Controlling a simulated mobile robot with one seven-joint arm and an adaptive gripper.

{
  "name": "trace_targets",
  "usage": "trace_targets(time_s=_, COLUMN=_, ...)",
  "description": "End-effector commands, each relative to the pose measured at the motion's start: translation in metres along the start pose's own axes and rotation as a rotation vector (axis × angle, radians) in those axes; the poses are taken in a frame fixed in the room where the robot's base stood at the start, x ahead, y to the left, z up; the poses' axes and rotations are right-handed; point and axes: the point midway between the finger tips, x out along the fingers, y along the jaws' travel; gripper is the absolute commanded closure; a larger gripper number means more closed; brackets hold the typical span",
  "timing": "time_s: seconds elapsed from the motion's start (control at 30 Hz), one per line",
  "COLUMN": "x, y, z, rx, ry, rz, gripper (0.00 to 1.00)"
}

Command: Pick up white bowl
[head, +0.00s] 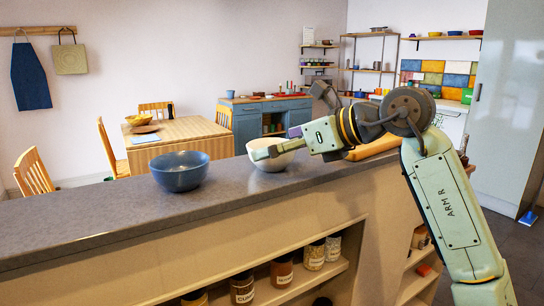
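The white bowl (270,164) stands upright on the grey counter, right of a blue bowl (179,173). My gripper (264,153) reaches in from the right, and its fingers are at the white bowl's rim. They cover part of the rim and the inside of the bowl. I cannot tell whether the fingers touch the bowl, or whether they are open or shut. The bowl appears to rest on the counter.
The grey counter (100,222) is clear at its left end. Labelled jars (242,287) stand on the shelf below. A long yellow-orange object (374,148) is beside my arm.

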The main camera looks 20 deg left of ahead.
Motion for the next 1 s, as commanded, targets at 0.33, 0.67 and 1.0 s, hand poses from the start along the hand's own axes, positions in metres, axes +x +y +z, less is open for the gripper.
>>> trace_targets(time_s=0.33, x=0.018, y=-0.001, z=0.000, rx=0.002, ry=-0.002, rz=0.000, gripper=0.00)
trace_targets(time_s=0.67, x=0.017, y=-0.001, z=0.000, rx=0.002, ry=-0.001, rz=0.000, gripper=0.18)
trace_targets(time_s=1.0, x=0.017, y=-0.001, z=0.000, rx=0.002, ry=-0.001, rz=0.000, gripper=0.41)
